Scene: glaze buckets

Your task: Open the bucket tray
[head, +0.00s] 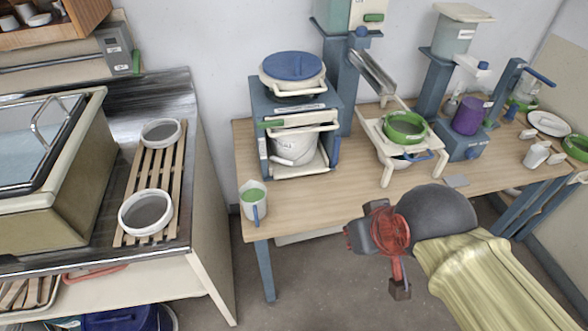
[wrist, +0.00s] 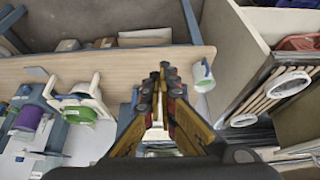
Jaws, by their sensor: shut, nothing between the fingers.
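The blue bucket stand (head: 262,135) is on the wooden table, with a white bucket (head: 293,148) inside it. A cream tray (head: 305,167) lies under the bucket, between the stand's side walls. A cream handle bar (head: 300,129) crosses the front above the bucket. My gripper (head: 354,236) is shut and empty, in front of and to the right of the stand, apart from it. In the wrist view my gripper (wrist: 165,75) has its fingers together; they hide much of the stand behind them.
A mug (head: 253,203) with green contents stands at the table's front left. A cream rack with a green bowl (head: 404,127) and a purple bucket (head: 468,116) are to the right. A counter with a slatted rack (head: 158,172) is left, past a floor gap.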

